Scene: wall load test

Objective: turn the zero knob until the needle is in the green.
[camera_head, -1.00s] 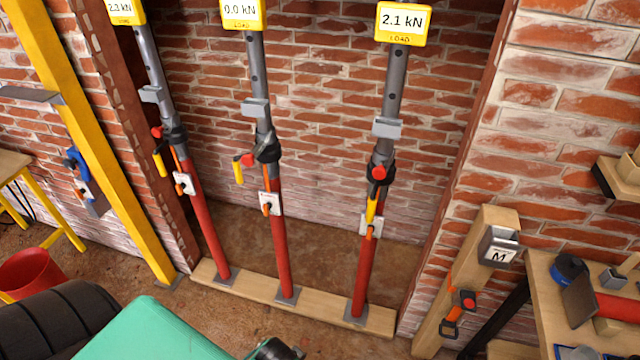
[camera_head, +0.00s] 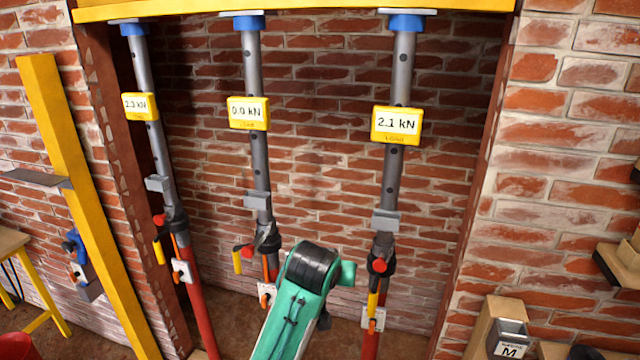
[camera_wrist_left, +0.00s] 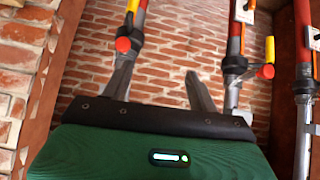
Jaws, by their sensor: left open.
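No dial with a needle or green band can be made out, and I cannot tell which part is the zero knob. A red knob (camera_head: 379,265) sits on the right prop's collar; red knobs also show in the left wrist view (camera_wrist_left: 123,44). My left gripper (camera_wrist_left: 162,68) is open and empty, facing the bricks and apart from the props. My right gripper is out of view.
My green arm link (camera_head: 296,310) covers the space between the middle and right props. A yellow beam (camera_head: 290,8) spans the top. A yellow post (camera_head: 85,200) leans at left. A box marked M (camera_head: 509,338) and a shelf (camera_head: 622,262) are at right.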

